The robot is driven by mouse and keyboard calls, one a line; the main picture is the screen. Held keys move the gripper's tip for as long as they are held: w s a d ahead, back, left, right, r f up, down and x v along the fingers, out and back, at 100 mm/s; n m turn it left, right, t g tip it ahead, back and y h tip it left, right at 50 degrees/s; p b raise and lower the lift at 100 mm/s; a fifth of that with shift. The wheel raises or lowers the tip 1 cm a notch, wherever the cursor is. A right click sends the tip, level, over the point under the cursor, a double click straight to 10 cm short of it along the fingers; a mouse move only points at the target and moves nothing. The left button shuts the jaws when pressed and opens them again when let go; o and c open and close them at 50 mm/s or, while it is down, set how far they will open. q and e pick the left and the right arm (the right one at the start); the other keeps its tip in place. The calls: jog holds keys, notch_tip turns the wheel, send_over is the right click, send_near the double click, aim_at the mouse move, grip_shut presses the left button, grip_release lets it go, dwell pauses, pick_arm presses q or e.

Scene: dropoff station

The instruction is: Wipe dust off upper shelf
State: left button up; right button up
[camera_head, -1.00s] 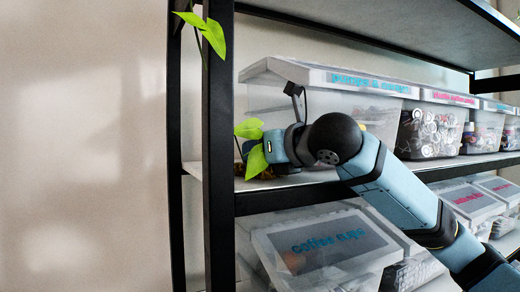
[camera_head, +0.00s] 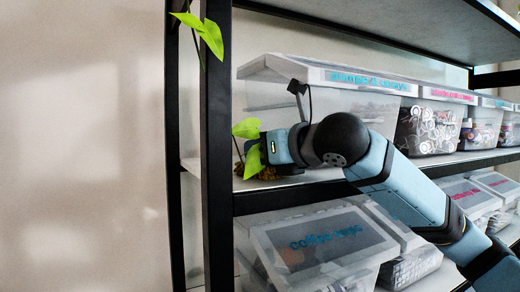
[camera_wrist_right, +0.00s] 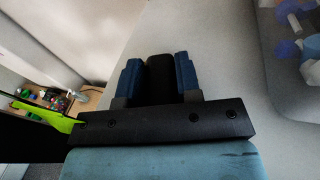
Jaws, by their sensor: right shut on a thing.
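The shelf board (camera_head: 300,178) is grey with a black front edge and carries clear bins; its surface also shows in the right wrist view (camera_wrist_right: 225,65). My right gripper (camera_wrist_right: 160,78) is shut on a black thing (camera_wrist_right: 160,66) between its blue fingers, perhaps a duster handle. In the head view the right arm reaches from the right to the shelf's left end, in front of the first bin. A small brown-yellow tuft (camera_head: 267,173) shows low by the wrist; whether it belongs to the held thing I cannot tell. The fingertips are hidden there. My left gripper is not in view.
A lidded clear bin (camera_head: 262,95) stands behind the wrist, with more bins to the right. Green leaves (camera_head: 246,129) hang beside the gripper. The black shelf post (camera_head: 216,200) is close to its left. Another board (camera_head: 400,28) is overhead; a coffee-cups bin (camera_head: 318,245) sits below.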

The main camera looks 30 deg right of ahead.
jog(key=shift+w, duration=1.55)
jog(key=shift+s, duration=1.55)
jog(key=shift+d+x, duration=0.15)
jog(key=shift+x, duration=0.55)
jog(key=shift+d+x, duration=0.15)
jog(key=shift+x, duration=0.55)
jog(key=shift+s, duration=0.15)
jog(key=shift+a+v, duration=0.25)
jog(key=shift+v, duration=0.95)
jog(key=shift+w+d+r, duration=0.1)
jog(key=shift+w+r, duration=0.05)
jog(key=shift+w, duration=1.3)
jog(key=shift+s, duration=0.8)
